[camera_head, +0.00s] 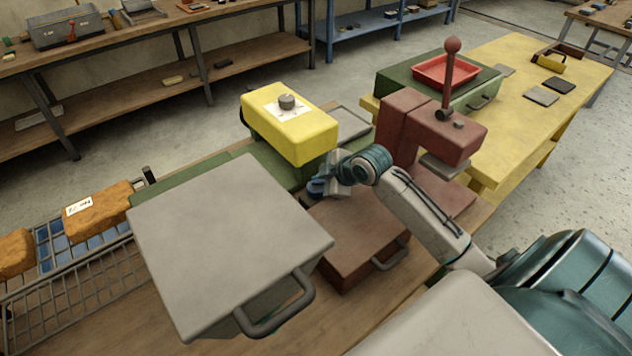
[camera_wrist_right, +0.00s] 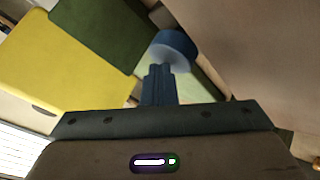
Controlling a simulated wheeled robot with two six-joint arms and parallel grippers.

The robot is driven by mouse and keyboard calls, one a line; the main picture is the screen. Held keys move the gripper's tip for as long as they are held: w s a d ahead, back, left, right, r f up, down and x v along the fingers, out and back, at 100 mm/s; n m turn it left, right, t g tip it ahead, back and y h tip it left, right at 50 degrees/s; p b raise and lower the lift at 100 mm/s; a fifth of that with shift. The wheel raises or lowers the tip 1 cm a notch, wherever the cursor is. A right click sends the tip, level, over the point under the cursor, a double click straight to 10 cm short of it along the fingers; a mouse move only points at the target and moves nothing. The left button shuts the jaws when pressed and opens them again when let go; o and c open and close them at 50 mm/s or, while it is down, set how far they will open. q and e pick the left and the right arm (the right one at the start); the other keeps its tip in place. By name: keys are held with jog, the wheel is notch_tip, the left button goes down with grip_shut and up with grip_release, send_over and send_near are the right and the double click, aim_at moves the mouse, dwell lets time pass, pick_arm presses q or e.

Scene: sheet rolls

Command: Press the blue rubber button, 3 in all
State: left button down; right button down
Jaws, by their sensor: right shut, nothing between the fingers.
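The blue rubber button (camera_wrist_right: 177,43) is a round blue piece with a paler face, in the upper middle of the right wrist view. My right gripper (camera_wrist_right: 158,72) is shut and empty, its dark blue fingers pointing at the button and overlapping its lower edge in that view. I cannot tell whether they touch. In the head view my right gripper (camera_head: 327,186) is beside the green base below the yellow machine head (camera_head: 305,138). The blue there is small, and I cannot clearly separate button from fingers. My left gripper is not in view.
A large grey box (camera_head: 225,235) with a handle stands left of the gripper. A brown box (camera_head: 350,245) lies below it, and a dark red press (camera_head: 425,130) stands to the right. A wire rack (camera_head: 75,290) holds orange-brown blocks (camera_head: 100,208) at far left.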

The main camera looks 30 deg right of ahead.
aim_at(320, 187)
jog(key=shift+r+p, duration=0.7)
jog(key=shift+r, duration=0.3)
notch_tip(320, 187, up, 5)
jog(key=p, duration=0.4)
jog(key=shift+p, duration=0.3)
dwell(1.9)
